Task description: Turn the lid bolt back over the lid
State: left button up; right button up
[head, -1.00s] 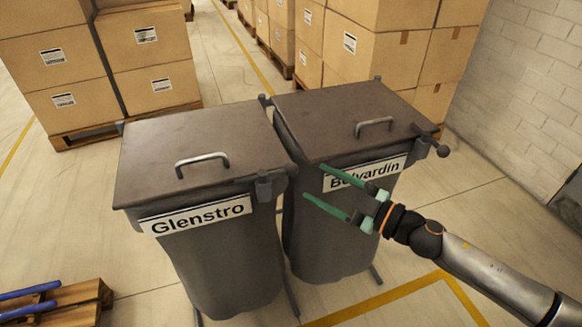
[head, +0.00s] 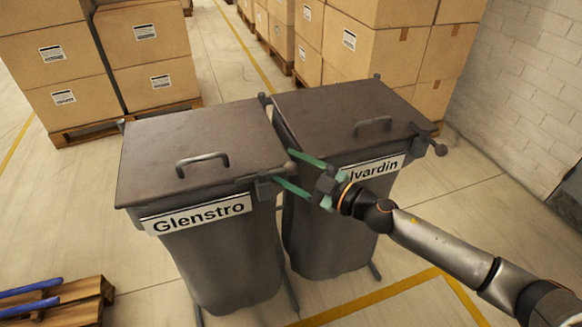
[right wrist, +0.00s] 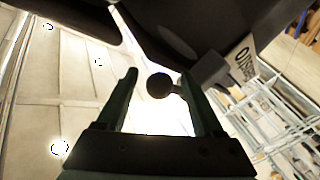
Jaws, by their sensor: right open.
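The left grey bin, labelled Glenstro (head: 197,214), has its brown lid (head: 205,135) lying shut, with a metal handle on top. At its front right corner is a dark bolt bracket (head: 264,190), partly covered by a green fingertip. My right gripper (head: 283,167) is open at this corner, its green fingers pointing left. In the right wrist view, the bolt's round dark knob (right wrist: 159,86) shows between the open fingers, with the bracket (right wrist: 207,70) behind the right finger. I cannot tell whether either finger touches the knob. My left gripper is not in view.
A second grey bin with a shut lid (head: 345,105) stands close on the right; my gripper partly hides its label (head: 374,168). Its bolt knob (head: 440,150) sticks out at the right corner. Stacked cartons (head: 370,45) stand behind. A pallet (head: 60,305) lies front left.

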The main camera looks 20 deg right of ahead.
jog(key=shift+c, duration=0.4)
jog(key=shift+r, duration=0.15)
grip_shut()
jog(key=shift+w+d, duration=0.1)
